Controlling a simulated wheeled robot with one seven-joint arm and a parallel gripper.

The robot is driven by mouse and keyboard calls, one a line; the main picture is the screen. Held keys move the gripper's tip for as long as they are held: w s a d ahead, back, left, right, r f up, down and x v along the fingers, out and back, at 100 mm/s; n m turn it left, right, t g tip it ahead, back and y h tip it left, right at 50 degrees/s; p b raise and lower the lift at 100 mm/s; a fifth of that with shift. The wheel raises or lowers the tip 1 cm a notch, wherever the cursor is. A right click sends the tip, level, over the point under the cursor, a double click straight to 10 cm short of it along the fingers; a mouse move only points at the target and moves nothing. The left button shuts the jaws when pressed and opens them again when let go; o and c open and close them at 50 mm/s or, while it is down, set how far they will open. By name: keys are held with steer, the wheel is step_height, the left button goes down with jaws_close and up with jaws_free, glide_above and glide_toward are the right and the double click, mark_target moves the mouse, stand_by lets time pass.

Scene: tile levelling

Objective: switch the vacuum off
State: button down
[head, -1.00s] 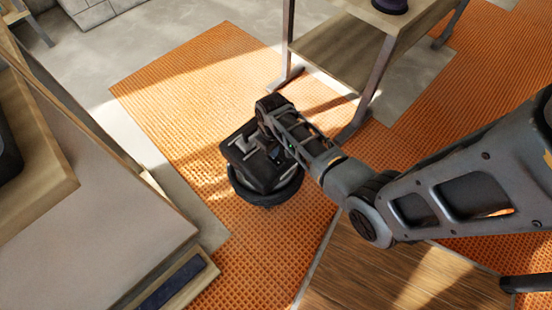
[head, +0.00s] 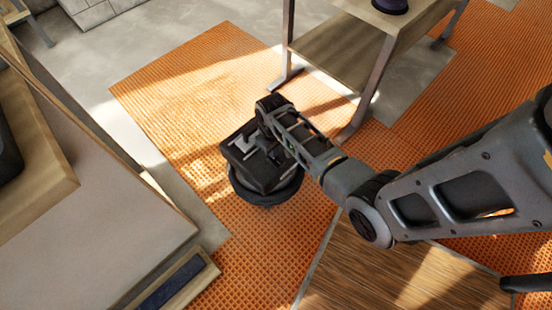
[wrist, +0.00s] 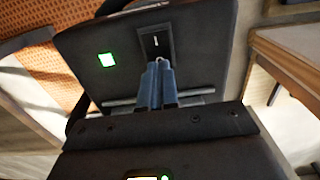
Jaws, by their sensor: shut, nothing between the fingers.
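The vacuum (head: 264,190) is a dark device with a boxy top and a round black base, standing on the orange matting. In the wrist view its dark top panel (wrist: 208,55) carries a lit green square lamp (wrist: 106,60) and a black rocker switch (wrist: 155,42) with a white line mark. My gripper (wrist: 158,66) is shut and empty, with its fingertips at the near end of the switch. I cannot tell whether they touch it. The fingers hide a little of the switch's lower edge. In the head view my wrist and arm cover part of the vacuum's top.
Orange matting (head: 190,80) covers much of the floor. A wooden table (head: 335,55) with metal legs stands behind the vacuum. A bench with a pale side panel (head: 90,220) is at left. Brown wood-look flooring (head: 380,270) lies in front, under my arm.

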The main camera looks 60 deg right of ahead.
steer(key=shift+f+b, duration=0.6)
steer(key=shift+f, duration=0.3)
stand_by(0.4)
steer(key=shift+r, duration=0.1)
step_height(320, 180, up, 7)
steer(key=p, duration=0.7)
stand_by(0.7)
